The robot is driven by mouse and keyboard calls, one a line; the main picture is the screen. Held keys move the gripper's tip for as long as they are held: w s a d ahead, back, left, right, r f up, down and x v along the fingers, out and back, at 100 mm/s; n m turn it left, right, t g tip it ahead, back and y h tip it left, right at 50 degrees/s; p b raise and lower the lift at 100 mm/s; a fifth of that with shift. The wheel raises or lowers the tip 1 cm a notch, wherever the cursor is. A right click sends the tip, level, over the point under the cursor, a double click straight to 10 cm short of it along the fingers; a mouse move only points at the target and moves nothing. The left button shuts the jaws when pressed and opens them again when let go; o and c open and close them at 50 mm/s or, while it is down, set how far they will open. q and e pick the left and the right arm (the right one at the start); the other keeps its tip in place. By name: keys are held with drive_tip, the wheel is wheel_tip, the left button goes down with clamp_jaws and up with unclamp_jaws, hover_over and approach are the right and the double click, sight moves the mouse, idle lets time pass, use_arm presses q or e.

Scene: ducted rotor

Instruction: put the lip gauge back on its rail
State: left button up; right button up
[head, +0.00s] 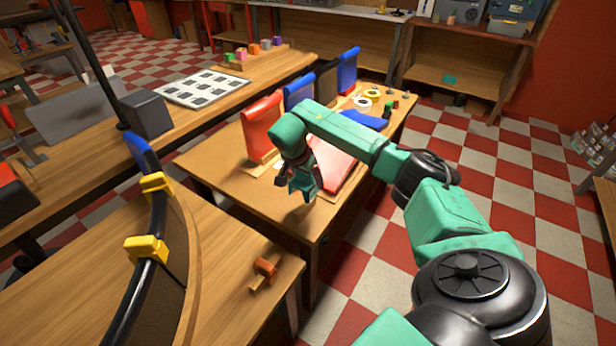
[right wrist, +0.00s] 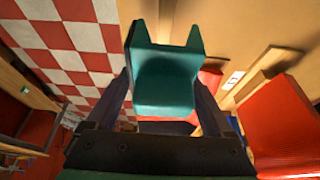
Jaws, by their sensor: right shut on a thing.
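My right gripper (head: 305,184) hangs above the near part of the middle wooden table. In the right wrist view my right gripper (right wrist: 165,100) is shut on a teal notched block with two prongs (right wrist: 165,82), which I take to be the lip gauge. The block is held clear of the table, prongs pointing away from the palm. In the head view it is small and hard to tell from my teal arm. A wooden strip with a white label (right wrist: 232,80), possibly the rail, lies beside a red upright piece (right wrist: 285,125). My left gripper is not in view.
A red upright piece (head: 262,127) and blue ones stand along the table's left side. A flat red piece (head: 335,165) lies near my gripper. A curved duct section with yellow clips (head: 147,249) fills the near left. A small orange piece (head: 265,268) sits on the near bench.

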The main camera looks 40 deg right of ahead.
sight(300, 187)
wheel_tip(300, 187, down, 5)
drive_tip(key=b, duration=0.3)
drive_tip(key=shift+f, duration=0.15)
drive_tip(key=shift+f+b, duration=1.55)
drive_tip(key=shift+f, duration=0.45)
drive_tip(key=shift+f, duration=0.25)
drive_tip(key=o, duration=1.4)
drive_tip(key=b+v, duration=0.1)
drive_tip(key=v, duration=1.3)
drive_tip(key=shift+s+a+r, duration=0.2)
drive_tip(key=shift+a+r, duration=0.05)
drive_tip(key=shift+f, duration=0.1)
